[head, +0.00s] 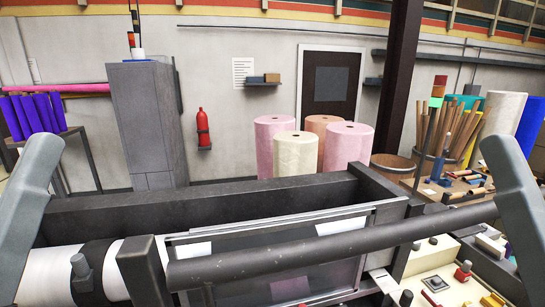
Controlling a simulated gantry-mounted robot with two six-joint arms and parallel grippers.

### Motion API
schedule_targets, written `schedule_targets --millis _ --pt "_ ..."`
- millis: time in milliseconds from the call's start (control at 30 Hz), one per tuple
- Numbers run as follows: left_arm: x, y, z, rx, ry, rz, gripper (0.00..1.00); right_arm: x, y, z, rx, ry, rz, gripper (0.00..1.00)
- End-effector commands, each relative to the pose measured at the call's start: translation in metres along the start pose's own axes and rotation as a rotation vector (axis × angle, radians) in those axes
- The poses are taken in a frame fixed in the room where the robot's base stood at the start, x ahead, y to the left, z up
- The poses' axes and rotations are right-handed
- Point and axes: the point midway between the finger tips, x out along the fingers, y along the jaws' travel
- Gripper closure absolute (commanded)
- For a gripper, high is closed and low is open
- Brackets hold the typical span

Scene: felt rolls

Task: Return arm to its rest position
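One pale grey arm link of mine (25,205) rises at the left edge of the head view. Another pale grey arm link of mine (520,195) rises at the right edge. Neither gripper shows; both arms run out of the picture, so I cannot see their fingers or anything they may hold. A dark machine frame (120,215) spans the front, with a long dark roller (330,245) across it. A white roll (40,272) lies at the lower left.
Felt rolls stand upright behind the machine: cream (296,156) and pink (347,150) among them. A grey cabinet (140,120) and a red extinguisher (202,128) are at the back. A control panel (450,280) fills the lower right. A cluttered bench (455,183) stands at the right.

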Motion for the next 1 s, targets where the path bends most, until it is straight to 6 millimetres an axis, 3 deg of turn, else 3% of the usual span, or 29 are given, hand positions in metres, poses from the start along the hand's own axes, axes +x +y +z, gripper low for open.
schedule_targets --millis 33,200,300,433,567,767,867,1000 --pt "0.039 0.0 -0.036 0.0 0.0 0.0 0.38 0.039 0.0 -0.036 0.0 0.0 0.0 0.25" --pt "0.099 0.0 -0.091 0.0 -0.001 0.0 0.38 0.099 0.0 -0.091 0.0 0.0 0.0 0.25" --pt "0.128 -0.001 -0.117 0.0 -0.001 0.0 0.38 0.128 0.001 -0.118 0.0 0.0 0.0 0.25" --pt "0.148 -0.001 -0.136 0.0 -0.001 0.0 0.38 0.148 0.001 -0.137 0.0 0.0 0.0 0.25" --pt "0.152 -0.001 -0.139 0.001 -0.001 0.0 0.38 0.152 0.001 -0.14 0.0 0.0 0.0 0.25" --pt "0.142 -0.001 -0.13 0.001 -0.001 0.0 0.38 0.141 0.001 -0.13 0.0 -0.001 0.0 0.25" --pt "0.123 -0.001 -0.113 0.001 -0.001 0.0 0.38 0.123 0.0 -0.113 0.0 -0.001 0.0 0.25" --pt "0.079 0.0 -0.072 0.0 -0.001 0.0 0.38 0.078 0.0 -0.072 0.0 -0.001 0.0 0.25"
